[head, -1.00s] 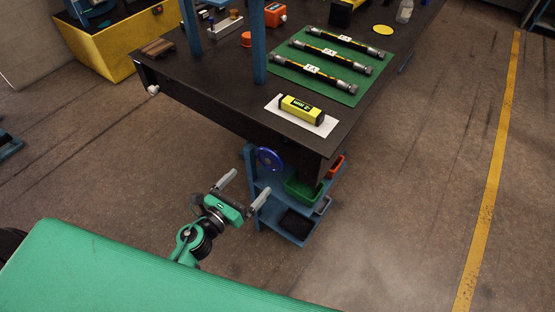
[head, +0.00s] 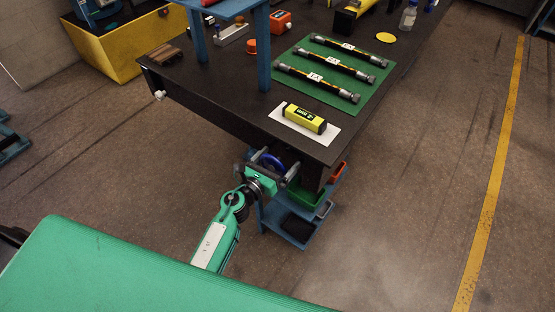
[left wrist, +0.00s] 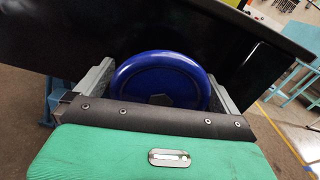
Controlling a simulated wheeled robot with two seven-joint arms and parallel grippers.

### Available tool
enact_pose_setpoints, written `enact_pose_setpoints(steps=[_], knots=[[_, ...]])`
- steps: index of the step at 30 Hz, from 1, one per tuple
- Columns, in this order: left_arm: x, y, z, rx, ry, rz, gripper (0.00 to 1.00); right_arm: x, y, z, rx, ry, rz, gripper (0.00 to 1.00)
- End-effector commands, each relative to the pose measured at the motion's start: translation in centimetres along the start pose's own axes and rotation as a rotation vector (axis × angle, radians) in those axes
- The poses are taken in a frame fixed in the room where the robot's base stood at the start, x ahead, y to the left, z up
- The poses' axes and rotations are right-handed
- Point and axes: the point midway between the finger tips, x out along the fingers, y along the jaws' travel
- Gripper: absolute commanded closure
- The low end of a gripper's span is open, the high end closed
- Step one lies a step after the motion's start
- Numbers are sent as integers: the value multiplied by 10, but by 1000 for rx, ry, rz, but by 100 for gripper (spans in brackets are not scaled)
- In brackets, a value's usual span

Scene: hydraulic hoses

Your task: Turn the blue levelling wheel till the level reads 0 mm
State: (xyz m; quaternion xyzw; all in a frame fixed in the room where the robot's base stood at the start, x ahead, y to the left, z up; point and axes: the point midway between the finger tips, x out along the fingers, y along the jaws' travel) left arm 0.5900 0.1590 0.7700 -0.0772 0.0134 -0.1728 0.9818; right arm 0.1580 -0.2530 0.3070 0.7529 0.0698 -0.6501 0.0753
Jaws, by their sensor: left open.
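The blue levelling wheel (head: 271,161) is under the near edge of the dark workbench, facing me. In the left wrist view the wheel (left wrist: 160,80) stands between the two fingers, its lower part hidden by the gripper body. My left gripper (head: 273,164) is open with its fingers on either side of the wheel; I cannot tell whether they touch it. The yellow level (head: 304,118) lies on a white plate (head: 331,137) at the bench's near corner. Its display is too small to read surely. My right gripper is not in view.
A green mat (head: 352,110) with three hoses lies on the bench (head: 220,100). A blue post (head: 263,50) stands on it. Below the bench are a blue shelf (head: 268,217) and a green bin (head: 306,198). Open floor lies at the right.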

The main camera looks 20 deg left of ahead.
Motion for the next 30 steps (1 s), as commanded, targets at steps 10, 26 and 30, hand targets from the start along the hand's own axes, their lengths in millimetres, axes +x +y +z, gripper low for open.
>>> enact_pose_setpoints(steps=[10, 26, 30], knots=[[0, 0, 0, 0, 0, 0, 18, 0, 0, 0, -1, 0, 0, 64], [0, 0, 0, -77, 2, -1, 38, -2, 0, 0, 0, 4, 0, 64], [0, 0, 0, -169, 2, -1, 38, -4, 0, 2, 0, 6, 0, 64]])
